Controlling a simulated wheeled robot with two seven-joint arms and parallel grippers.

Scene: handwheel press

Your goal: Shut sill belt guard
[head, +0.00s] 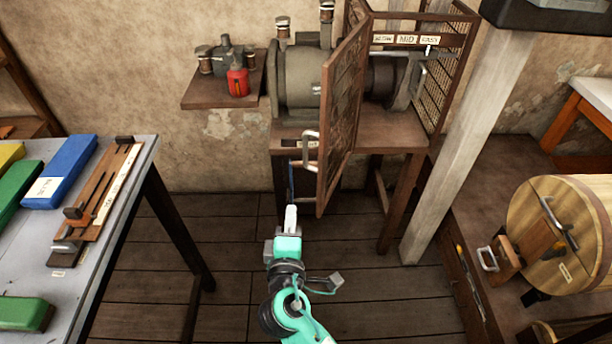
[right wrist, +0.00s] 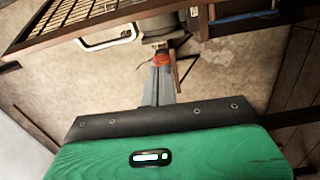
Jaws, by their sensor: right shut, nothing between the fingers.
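The belt guard is a wooden-framed mesh cage (head: 440,80) over the machine on the brown stand. Its hinged door (head: 343,110) stands open, swung out toward me. A pale bar handle (head: 310,150) is on the door's left side, low down. In the right wrist view the door (right wrist: 70,22) crosses the top left, with the handle (right wrist: 108,40) below its edge. My right gripper (head: 291,212) is shut and empty, below and slightly left of the handle, apart from it in the head view. Its fingers (right wrist: 160,72) also show in the right wrist view. My left gripper is out of view.
A grey post (head: 465,140) stands right of the machine stand (head: 400,133). A wall shelf (head: 205,95) holds a red can (head: 237,82). A grey table (head: 110,195) is at left; a bench with a round wooden wheel (head: 550,235) is at right. The floor between is clear.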

